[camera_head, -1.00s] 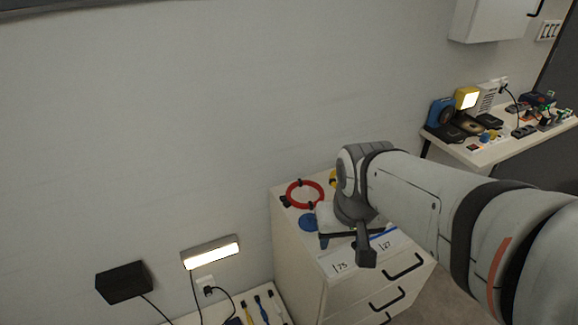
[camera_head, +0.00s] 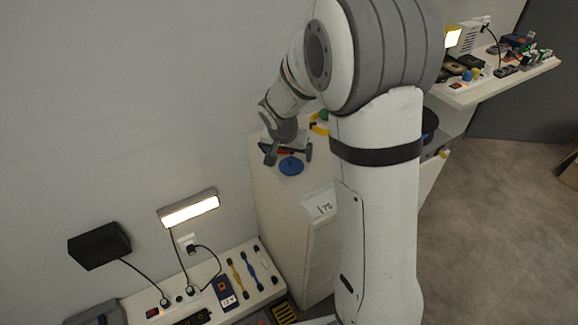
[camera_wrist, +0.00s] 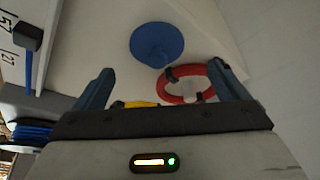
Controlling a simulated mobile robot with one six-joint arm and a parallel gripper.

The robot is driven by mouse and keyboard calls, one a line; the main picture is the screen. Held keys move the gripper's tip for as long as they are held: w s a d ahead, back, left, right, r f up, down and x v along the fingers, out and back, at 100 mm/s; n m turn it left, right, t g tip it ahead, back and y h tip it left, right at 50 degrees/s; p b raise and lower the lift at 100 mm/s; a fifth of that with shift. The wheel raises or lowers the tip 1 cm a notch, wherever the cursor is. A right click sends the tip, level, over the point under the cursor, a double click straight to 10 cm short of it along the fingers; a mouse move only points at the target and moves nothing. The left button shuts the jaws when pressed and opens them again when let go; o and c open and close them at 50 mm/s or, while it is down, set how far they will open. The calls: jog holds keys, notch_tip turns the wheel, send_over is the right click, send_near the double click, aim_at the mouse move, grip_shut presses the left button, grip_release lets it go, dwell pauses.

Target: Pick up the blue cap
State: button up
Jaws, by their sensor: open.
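The blue cap (camera_head: 291,166) is a round blue disc lying on top of the white cabinet (camera_head: 268,190). In the wrist view the blue cap (camera_wrist: 157,44) shows a raised middle and lies beyond my fingertips, roughly centred between them. My gripper (camera_head: 288,153) is over the cabinet top, by the cap's wall-side edge in the head view.
A red ring (camera_wrist: 185,82) with black clips lies close to the cap and right finger. A yellow item (camera_wrist: 136,104) is partly hidden behind my gripper. A lamp (camera_head: 189,208) and a low bench with tools (camera_head: 250,270) stand left of the cabinet. A cluttered shelf (camera_head: 490,90) is at right.

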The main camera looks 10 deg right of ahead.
aim_at(291, 159)
jog(key=x, duration=0.5)
jog(key=shift+d+f, duration=0.25)
jog(key=shift+f, duration=0.05)
jog(key=c, duration=1.2)
jog(key=shift+o, duration=0.2)
jog(key=shift+r, duration=0.1)
notch_tip(291, 159, up, 18)
jog(key=p, duration=0.2)
